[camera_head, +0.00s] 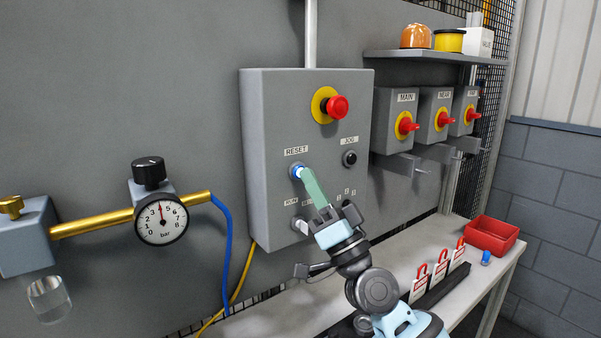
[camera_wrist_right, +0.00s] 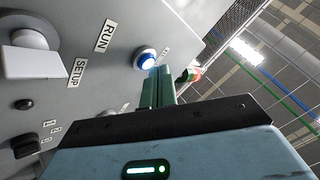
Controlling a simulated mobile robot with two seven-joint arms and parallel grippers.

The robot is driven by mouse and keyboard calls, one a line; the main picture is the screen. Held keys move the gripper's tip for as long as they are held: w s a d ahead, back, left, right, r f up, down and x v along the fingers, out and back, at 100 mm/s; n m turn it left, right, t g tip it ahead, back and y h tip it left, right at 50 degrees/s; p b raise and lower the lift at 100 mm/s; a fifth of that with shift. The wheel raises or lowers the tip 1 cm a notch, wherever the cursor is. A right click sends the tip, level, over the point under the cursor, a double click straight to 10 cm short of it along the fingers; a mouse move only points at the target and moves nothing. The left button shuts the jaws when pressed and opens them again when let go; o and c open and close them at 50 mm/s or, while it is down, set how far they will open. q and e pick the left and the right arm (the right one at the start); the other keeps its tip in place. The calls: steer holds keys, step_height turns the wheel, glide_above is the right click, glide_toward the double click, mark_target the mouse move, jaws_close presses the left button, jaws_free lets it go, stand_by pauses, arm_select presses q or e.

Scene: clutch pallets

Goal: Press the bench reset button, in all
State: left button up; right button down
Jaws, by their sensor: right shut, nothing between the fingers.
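The blue reset button (camera_head: 297,171) sits on the front of the grey control box (camera_head: 275,110), under the RESET label (camera_head: 296,151). My right gripper (camera_head: 304,175) is shut and empty, with its green fingertips at the right edge of the button in the head view. In the right wrist view the button (camera_wrist_right: 147,59) shows a lit blue-white face, and the green fingers (camera_wrist_right: 156,76) reach up just below it. I cannot tell whether the fingertips touch it. My left gripper is not in view.
A red emergency stop (camera_head: 337,107) and a black JOG button (camera_head: 350,158) are on the same box. A RUN/SETUP selector (camera_wrist_right: 32,55) is close by. A gauge (camera_head: 161,222) is left. Red isolator switches (camera_head: 406,126), lock tags (camera_head: 419,285) and a red bin (camera_head: 490,234) are right.

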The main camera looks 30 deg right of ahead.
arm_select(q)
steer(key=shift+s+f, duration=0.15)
arm_select(e)
steer(key=shift+w, duration=0.45)
stand_by(0.5)
stand_by(0.3)
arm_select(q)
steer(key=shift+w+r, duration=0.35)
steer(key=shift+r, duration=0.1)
arm_select(e)
steer(key=shift+s, duration=0.85)
steer(key=shift+s, duration=0.1)
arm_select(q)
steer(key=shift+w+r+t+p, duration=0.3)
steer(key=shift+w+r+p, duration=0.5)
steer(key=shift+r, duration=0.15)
arm_select(e)
steer(key=s, duration=0.4)
steer(key=shift+s+d, duration=0.25)
steer(key=shift+s, duration=0.15)
